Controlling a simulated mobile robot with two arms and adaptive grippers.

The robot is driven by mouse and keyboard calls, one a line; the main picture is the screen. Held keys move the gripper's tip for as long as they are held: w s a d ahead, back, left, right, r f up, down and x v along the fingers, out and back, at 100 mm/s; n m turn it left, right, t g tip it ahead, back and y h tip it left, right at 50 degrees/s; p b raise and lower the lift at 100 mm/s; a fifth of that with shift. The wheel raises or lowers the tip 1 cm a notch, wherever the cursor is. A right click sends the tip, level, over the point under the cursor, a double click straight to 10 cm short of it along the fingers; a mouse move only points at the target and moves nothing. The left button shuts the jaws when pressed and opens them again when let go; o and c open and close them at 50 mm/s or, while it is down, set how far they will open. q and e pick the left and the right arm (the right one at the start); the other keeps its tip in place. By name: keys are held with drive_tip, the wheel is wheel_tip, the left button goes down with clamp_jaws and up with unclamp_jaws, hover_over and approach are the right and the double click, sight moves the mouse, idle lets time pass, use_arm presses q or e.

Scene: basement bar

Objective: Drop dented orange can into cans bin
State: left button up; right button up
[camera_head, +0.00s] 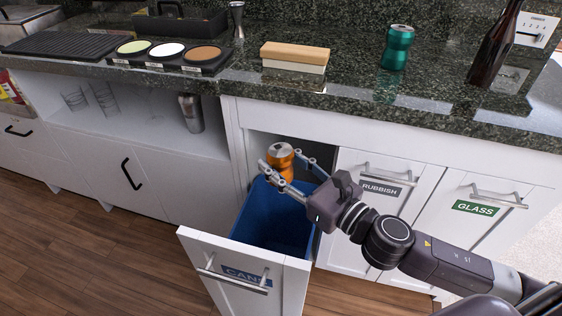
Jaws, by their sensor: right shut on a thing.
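The orange can (281,159) is held upright between the fingers of my right gripper (284,167), which is shut on it. The can is above the back part of the blue bin (262,213). The bin sits in a pulled-out white drawer whose front carries a label reading CANS (247,275). My right arm comes in from the lower right, and the gripper covers part of the bin's right side. Any dent in the can is too small to tell. My left gripper is not in view.
A teal can (397,47), a brown bottle (494,45) and a wooden-topped block (295,56) stand on the dark stone counter (350,88) above. The RUBBISH door (376,205) and GLASS door (474,208) are shut. The wooden floor left of the drawer is clear.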

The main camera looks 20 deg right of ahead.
idle(0.3)
drive_tip(key=o, duration=0.9)
drive_tip(key=shift+f, duration=0.1)
drive_tip(key=shift+s+d, duration=0.3)
drive_tip(key=shift+s, duration=0.25)
drive_tip(key=shift+v, duration=5.35)
